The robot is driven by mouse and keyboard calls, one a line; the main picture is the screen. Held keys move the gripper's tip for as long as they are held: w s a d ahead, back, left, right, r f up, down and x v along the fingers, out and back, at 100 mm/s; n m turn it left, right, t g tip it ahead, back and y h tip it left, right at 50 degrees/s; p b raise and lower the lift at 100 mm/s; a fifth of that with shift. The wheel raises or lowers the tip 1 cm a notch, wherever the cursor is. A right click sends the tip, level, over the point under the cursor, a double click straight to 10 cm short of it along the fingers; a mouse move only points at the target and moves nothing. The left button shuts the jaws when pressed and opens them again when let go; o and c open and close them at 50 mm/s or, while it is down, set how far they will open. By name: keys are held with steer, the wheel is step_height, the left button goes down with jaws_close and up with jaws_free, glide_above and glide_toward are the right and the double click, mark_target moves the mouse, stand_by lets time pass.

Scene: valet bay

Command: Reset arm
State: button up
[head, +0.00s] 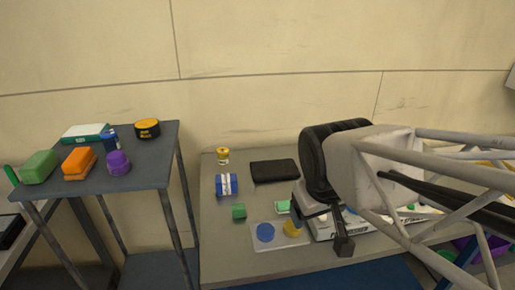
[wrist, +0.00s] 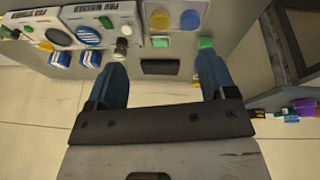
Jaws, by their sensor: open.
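My gripper (head: 325,222) hangs over the right part of the grey table (head: 222,262) in the head view. In the wrist view its two blue fingers stand wide apart, and the gripper (wrist: 160,68) is open with nothing held between them. A flat black item (head: 274,171) lies on the table; it shows between the fingers in the wrist view (wrist: 160,67), below them.
A pale tray (head: 272,243) carries a blue disc (head: 265,232) and a yellow piece (head: 292,228). A blue-and-white can (head: 226,185) and yellow jar (head: 222,155) stand left. White boxes (head: 325,231) lie partly behind my arm. A dark side stand (head: 100,188) holds several coloured items.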

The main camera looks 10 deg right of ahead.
steer(key=s, duration=0.1)
steer(key=s+f+m, duration=0.1)
steer(key=s+g, duration=0.1)
steer(key=shift+s+a+f+m+y, duration=0.15)
steer(key=shift+s+a+m+y, duration=0.15)
steer(key=shift+s+m+y, duration=0.1)
